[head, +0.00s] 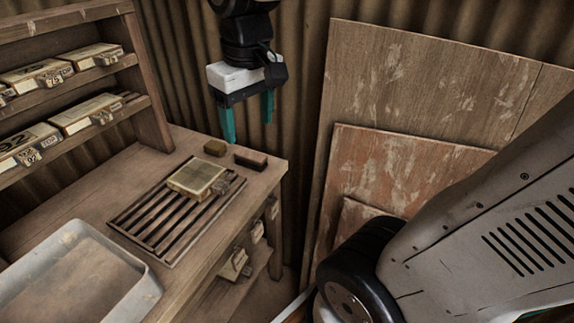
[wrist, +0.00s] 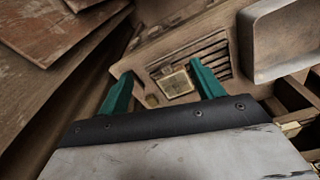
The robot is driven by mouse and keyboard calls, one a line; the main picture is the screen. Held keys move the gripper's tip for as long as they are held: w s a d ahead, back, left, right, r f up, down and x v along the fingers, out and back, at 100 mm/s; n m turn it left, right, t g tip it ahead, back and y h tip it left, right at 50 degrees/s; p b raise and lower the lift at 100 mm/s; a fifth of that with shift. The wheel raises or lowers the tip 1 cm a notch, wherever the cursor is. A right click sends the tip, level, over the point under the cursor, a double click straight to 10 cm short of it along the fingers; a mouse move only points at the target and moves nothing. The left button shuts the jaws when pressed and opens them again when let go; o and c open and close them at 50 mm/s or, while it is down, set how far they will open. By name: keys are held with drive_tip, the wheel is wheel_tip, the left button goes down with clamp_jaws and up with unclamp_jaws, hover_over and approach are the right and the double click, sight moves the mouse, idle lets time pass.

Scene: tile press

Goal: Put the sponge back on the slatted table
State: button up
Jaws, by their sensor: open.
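A small olive-brown block (head: 215,147), which looks like the sponge, rests on the wooden table (head: 90,205) near its back right corner, behind the slatted rack (head: 145,222). It also shows in the wrist view (wrist: 152,100), small, between my fingers. My gripper (head: 248,128) is open and empty, with its teal fingers pointing down. It hangs above and apart from the table, near the back right corner. In the wrist view my gripper (wrist: 161,72) frames part of the rack.
A dark brown block (head: 250,158) lies right of the olive one. A square tile-like piece (head: 197,179) lies on the slats. A grey tray (head: 148,290) stands front left. Shelves (head: 150,85) rise on the left; boards (head: 420,90) lean against the wall on the right.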

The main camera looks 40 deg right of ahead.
drive_tip(key=s+a+f+m, duration=0.1)
drive_tip(key=s+f, duration=0.2)
drive_tip(key=s, duration=0.8)
drive_tip(key=shift+f, duration=0.35)
